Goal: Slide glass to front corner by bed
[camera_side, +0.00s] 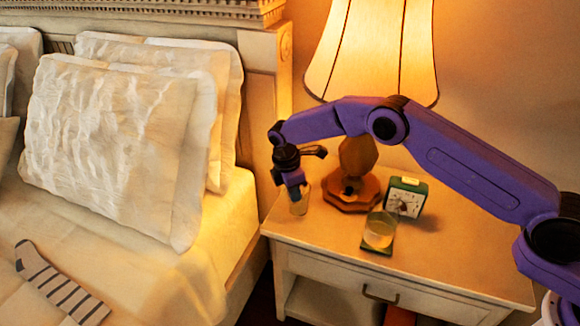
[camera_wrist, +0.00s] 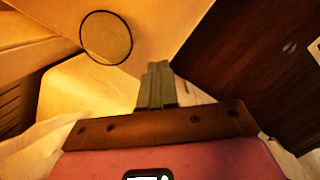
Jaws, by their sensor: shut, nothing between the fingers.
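A clear, empty-looking glass (camera_side: 300,204) stands on the nightstand at its left side, close to the bed. My gripper (camera_side: 295,193) points down right at this glass in the side view and partly overlaps it. In the wrist view, a round glass rim (camera_wrist: 106,37) shows on the pale tabletop, apart from my shut fingers (camera_wrist: 158,85). The fingers hold nothing. Whether my gripper touches the near glass is unclear.
The nightstand top (camera_side: 300,231) is clear in front of the near glass. A lamp base (camera_side: 352,191) stands behind, with a green clock (camera_side: 407,197) to its right. The bed (camera_side: 170,285) with pillows is at left, a striped sock (camera_side: 60,285) on it. Dark floor (camera_wrist: 245,50) shows in the wrist view.

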